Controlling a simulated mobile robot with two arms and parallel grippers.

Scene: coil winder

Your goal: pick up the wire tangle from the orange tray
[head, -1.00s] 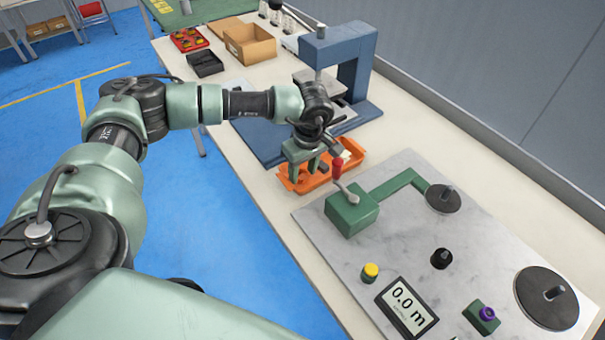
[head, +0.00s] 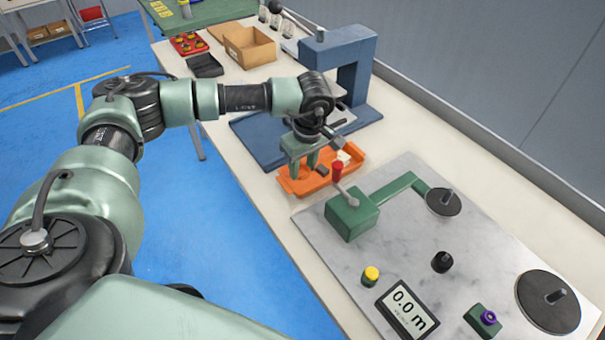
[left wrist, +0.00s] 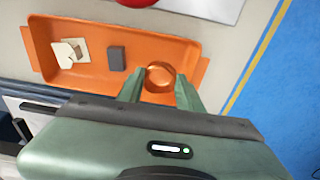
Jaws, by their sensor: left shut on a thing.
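The orange tray (head: 318,186) lies on the bench beside the grey marble board. It also shows in the left wrist view (left wrist: 140,38). My left gripper (head: 304,172) points down into the tray. In the left wrist view its green fingers (left wrist: 160,84) are shut on the wire tangle (left wrist: 160,74), a copper-coloured ring of wire at one end of the tray. The tangle is still low in the tray; whether it touches the floor I cannot tell. In the head view the fingers hide it. My right gripper is not in view.
In the tray also lie a dark grey block (left wrist: 117,58) and a pale piece (left wrist: 68,52). A green block with a red-knobbed lever (head: 350,212) stands close by on the marble board. A blue press frame (head: 350,60) stands behind the tray.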

